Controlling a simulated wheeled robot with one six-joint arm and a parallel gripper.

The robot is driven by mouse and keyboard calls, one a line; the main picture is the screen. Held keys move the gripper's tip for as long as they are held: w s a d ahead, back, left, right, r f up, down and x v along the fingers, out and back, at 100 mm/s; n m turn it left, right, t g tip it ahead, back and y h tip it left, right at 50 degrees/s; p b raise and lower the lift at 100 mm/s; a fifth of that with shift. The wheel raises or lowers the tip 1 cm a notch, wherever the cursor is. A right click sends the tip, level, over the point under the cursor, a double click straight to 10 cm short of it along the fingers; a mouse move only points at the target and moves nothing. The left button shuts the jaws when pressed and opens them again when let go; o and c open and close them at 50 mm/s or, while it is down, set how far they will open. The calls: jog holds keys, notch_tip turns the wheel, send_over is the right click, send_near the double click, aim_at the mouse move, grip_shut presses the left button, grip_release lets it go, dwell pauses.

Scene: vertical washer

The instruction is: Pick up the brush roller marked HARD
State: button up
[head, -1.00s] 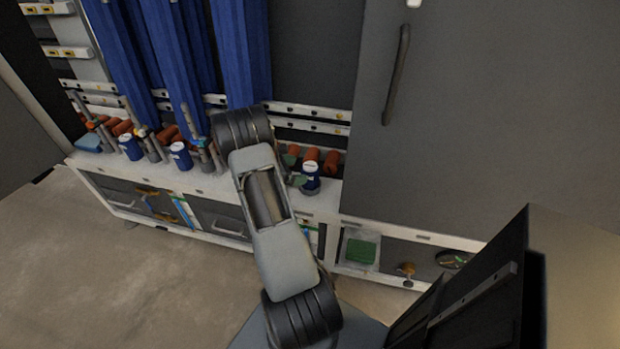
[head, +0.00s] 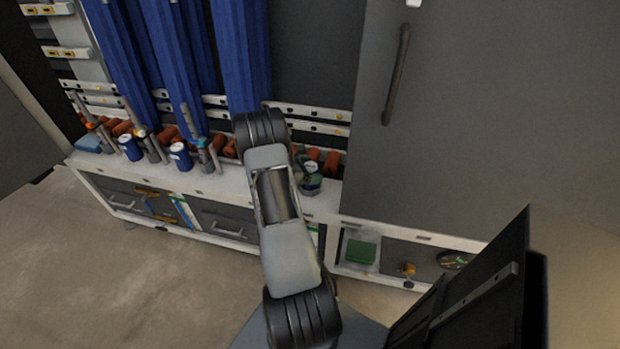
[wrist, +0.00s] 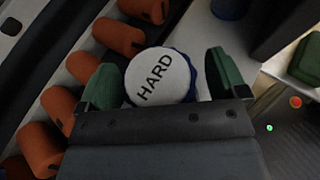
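The brush roller marked HARD (wrist: 157,77) has a white round end with black letters and a blue edge. In the wrist view it sits between the two green fingertips of my gripper (wrist: 163,80). The fingers are spread, with a visible gap on the right; the left finger looks close to its edge, and contact cannot be told. In the head view my gripper (head: 311,184) is at the right part of the white counter, and it and my arm mostly cover the roller there.
Two blue rollers with white tops, one (head: 130,147) and another (head: 181,156), stand farther left on the counter (head: 215,184). Orange cylinders (wrist: 119,38) lie in a row beside the HARD roller. A grey cabinet door (head: 460,130) rises on the right. Blue strips (head: 243,50) hang behind.

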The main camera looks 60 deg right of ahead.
jog(key=c, duration=1)
jog(key=shift+o, duration=0.2)
jog(key=shift+r, duration=0.1)
